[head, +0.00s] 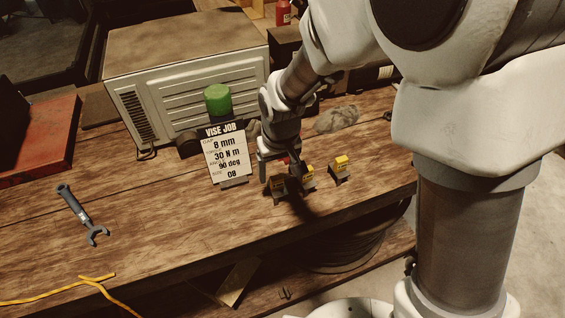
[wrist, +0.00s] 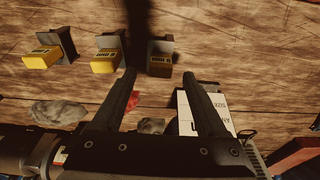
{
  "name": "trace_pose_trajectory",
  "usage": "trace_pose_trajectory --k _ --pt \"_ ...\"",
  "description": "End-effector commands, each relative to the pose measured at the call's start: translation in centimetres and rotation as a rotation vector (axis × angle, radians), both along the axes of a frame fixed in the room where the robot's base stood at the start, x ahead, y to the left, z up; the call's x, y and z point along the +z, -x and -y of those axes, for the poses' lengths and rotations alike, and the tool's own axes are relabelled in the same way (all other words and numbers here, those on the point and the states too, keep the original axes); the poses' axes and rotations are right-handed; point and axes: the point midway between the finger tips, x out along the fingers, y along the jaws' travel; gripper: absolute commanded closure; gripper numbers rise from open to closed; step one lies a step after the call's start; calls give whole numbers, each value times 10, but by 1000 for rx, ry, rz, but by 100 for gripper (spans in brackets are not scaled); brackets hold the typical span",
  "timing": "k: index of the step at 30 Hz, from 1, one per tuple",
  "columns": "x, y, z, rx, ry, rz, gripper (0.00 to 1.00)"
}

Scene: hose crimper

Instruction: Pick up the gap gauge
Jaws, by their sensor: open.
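Three small gauge blocks on dark stands stand in a row on the wooden bench. The left one in the head view (head: 278,189) looks brownish and shaded; it is the right one in the wrist view (wrist: 160,66). The middle block (head: 309,173) is yellow and also shows in the wrist view (wrist: 104,62). The third block (head: 341,163) is yellow and shows at left in the wrist view (wrist: 42,58). Their small labels are too blurred to read surely. My gripper (wrist: 161,75) is open and empty, its fingertips on either side of the brownish block's near end in the picture.
A job card (head: 224,154) reading "VISE JOB", 8 mm, stands left of the gauges. Behind it are a white machine (head: 190,85) and a green cylinder (head: 217,99). A grey rag (head: 337,119) lies behind the gauges. A wrench (head: 82,215) lies on clear bench at left.

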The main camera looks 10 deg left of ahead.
Motion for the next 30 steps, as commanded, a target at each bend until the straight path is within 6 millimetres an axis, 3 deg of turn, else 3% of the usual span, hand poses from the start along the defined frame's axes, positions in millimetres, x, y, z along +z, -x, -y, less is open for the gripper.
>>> trace_pose_trajectory --k 6,16,28,30 --pt "-28 -2 -2 -1 2 -4 25" --pt "-33 -4 -3 -1 0 0 25" --pt "-33 -4 -3 -1 0 0 97" --pt "-33 -4 -3 -1 0 0 100"
